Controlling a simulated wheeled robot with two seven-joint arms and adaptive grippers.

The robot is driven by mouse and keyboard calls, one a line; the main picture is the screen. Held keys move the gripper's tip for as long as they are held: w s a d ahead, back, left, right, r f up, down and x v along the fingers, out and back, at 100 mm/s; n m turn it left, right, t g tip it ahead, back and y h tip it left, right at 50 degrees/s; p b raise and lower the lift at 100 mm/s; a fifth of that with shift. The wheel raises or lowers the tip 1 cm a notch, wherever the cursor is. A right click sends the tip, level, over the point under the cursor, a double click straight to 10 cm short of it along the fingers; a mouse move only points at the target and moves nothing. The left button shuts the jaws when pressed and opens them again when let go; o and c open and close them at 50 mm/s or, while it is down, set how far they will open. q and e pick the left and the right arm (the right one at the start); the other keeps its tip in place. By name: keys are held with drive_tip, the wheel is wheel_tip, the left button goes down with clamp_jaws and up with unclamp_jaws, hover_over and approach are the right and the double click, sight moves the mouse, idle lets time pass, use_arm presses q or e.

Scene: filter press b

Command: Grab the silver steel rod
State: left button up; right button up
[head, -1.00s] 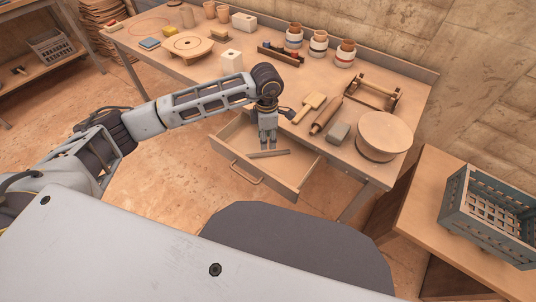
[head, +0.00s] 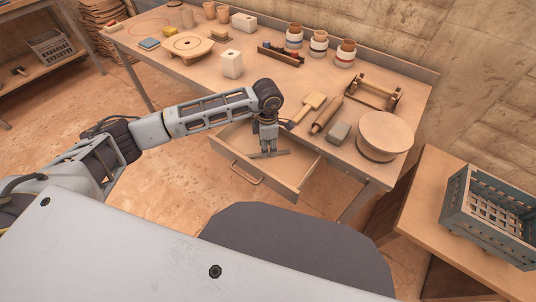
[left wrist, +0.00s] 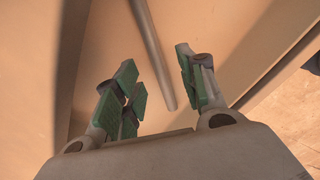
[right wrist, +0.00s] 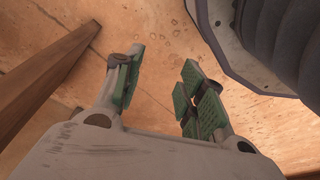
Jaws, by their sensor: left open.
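The silver steel rod (head: 284,153) lies in the open drawer (head: 292,189) of the workbench. In the left wrist view the rod (left wrist: 154,55) runs down from the top edge, and its near end lies between my fingers. My left gripper (head: 268,151) points down into the drawer over the rod, with its fingers apart. In the left wrist view my left gripper (left wrist: 161,87) has green pads on both sides of the rod, with gaps to it. My right gripper (right wrist: 160,85) is open and empty over the floor, and is not seen in the head view.
The workbench (head: 205,75) carries a rolling pin (head: 326,117), a grey block (head: 339,132) and a round wooden disc (head: 385,132) near the drawer. A blue-grey crate (head: 492,215) sits on a side table at right. The drawer walls stand around my left fingers.

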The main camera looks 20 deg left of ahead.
use_arm(q)
wheel_tip(320, 180, down, 2)
drive_tip(key=shift+w+f, duration=0.1)
drive_tip(key=shift+w, duration=0.05)
drive_tip(key=shift+f, duration=0.6)
use_arm(e)
drive_tip(key=shift+w+a+r, duration=0.1)
drive_tip(key=shift+a+r, duration=0.1)
drive_tip(key=shift+r, duration=0.35)
drive_tip(key=shift+w+a+r, duration=0.1)
drive_tip(key=shift+a+r, duration=0.05)
drive_tip(key=shift+r, duration=0.4)
drive_tip(key=shift+w, duration=0.1)
use_arm(q)
clamp_jaws()
use_arm(e)
drive_tip(key=shift+f, duration=0.1)
